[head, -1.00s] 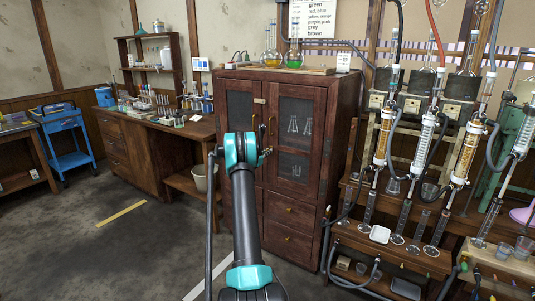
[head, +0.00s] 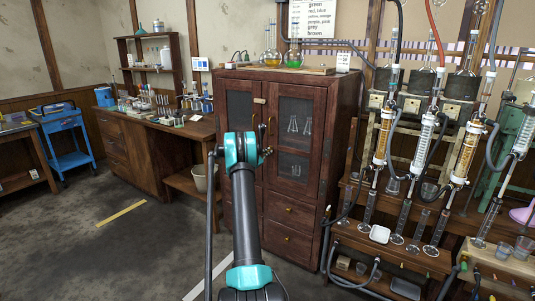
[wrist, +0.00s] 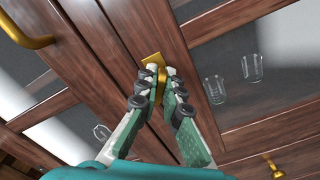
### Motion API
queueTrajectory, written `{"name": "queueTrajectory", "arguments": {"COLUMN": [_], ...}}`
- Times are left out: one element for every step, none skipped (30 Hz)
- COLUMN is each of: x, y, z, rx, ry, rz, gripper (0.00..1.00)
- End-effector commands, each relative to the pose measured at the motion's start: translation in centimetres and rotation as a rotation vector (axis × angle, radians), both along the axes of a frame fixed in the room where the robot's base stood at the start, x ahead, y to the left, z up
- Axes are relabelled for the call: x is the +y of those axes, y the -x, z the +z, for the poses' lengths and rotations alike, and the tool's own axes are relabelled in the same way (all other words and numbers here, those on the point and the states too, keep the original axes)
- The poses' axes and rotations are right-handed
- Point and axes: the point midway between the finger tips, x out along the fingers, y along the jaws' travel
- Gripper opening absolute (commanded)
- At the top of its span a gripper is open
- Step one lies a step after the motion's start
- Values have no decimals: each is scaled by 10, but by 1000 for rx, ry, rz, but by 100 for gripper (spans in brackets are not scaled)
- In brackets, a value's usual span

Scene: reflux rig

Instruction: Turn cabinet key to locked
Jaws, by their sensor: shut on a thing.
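The wooden cabinet (head: 310,150) with two glass-panelled doors stands in the middle of the head view. In the wrist view, a brass lock plate (wrist: 152,61) sits on the door frame by the seam between the doors. A brass key (wrist: 161,78) stands out from it. My gripper (wrist: 159,86) is shut on the key, with one green-padded finger on each side. The fingers hide most of the key, and I cannot read its turn angle. In the head view my arm covers the lock area, and the gripper is hardly seen at the door.
Brass handles are on the doors; one (wrist: 28,32) is at upper left in the wrist view. Glass flasks (head: 294,50) stand on the cabinet top. The reflux rig (head: 430,140) crowds the right side. Open floor (head: 110,255) lies at left.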

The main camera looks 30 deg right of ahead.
Motion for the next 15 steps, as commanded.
{"name": "queueTrajectory", "arguments": {"x": [0,0,0,0,0,-1,-1,-1,-1,-1,-1,-1,-1,-1,-1], "y": [1,1,1,1,1,1,1,1,1,1,1,1,1,2,2], "z": [0,0,0,0,-1,-1,-1,-1,-1,-1,-1,-1,-1,-2,-2], "rx": [-40,-67,-102,-128,-154,-189,-215,-242,-277,-303,-330,-364,-390,-416,-449], "ry": [-16,-27,-42,-53,-64,-78,-89,-100,-115,-125,-136,-151,-161,-172,-186], "rz": [-1,-1,-1,-1,-1,-1,-1,-1,-1,-1,-1,-1,-1,-1,-1], "gripper": [0,0,0,0,0,0,0,0,0,0,0,0,0,0,0]}}
